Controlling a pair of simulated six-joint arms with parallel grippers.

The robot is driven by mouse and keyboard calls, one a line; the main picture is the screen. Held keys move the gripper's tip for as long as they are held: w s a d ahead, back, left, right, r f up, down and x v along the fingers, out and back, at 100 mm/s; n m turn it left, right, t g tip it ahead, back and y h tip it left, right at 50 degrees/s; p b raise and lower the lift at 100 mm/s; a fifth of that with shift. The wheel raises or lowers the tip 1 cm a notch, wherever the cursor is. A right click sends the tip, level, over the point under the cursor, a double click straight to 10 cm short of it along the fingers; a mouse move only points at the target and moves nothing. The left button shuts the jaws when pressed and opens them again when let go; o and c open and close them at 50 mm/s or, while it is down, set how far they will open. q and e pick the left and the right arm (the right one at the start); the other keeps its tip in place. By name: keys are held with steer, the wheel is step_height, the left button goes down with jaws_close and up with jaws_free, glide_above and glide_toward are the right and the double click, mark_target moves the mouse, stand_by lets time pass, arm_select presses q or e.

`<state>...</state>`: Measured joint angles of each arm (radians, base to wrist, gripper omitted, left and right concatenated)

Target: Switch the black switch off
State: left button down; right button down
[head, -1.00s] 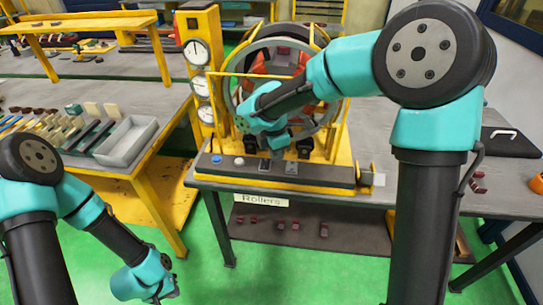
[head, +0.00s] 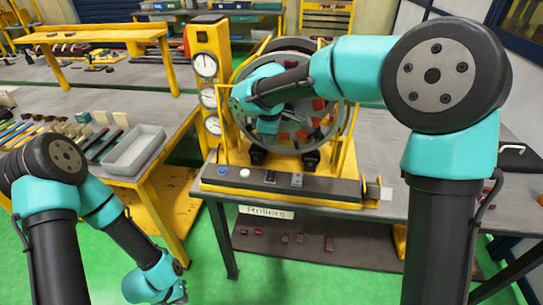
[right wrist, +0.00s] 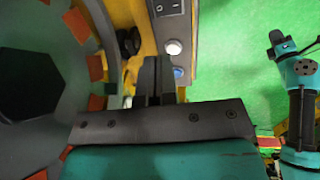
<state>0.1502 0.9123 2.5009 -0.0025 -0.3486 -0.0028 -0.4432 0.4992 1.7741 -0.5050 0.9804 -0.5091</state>
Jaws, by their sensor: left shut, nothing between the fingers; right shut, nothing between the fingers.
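The black switch (head: 270,177) sits on the grey front panel (head: 330,188) of the yellow stator machine, right of a white button (head: 244,173) and a blue button (head: 222,171). In the right wrist view a dark rocker switch with white marks (right wrist: 168,8) shows at the top edge, beyond the white button. My right gripper (right wrist: 155,75) is shut and empty, with its fingers pointing toward the panel, left of the buttons. In the head view its fingers are hidden or hard to make out before the stator ring. My left gripper (head: 180,293) hangs low over the green floor, shut and empty.
A grey switch (head: 297,180) is beside the black one. The round stator (head: 335,120) with orange-red parts stands behind the panel, and a yellow gauge column (head: 208,70) is at its left. A grey tray (head: 133,150) lies on the left table.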

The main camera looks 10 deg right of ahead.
mark_target(272, 172)
steer(key=f, duration=0.4)
steer(key=w+f, duration=0.1)
steer(key=f, duration=0.8)
steer(key=shift+w+d+f, duration=0.3)
steer(key=shift+w, duration=0.1)
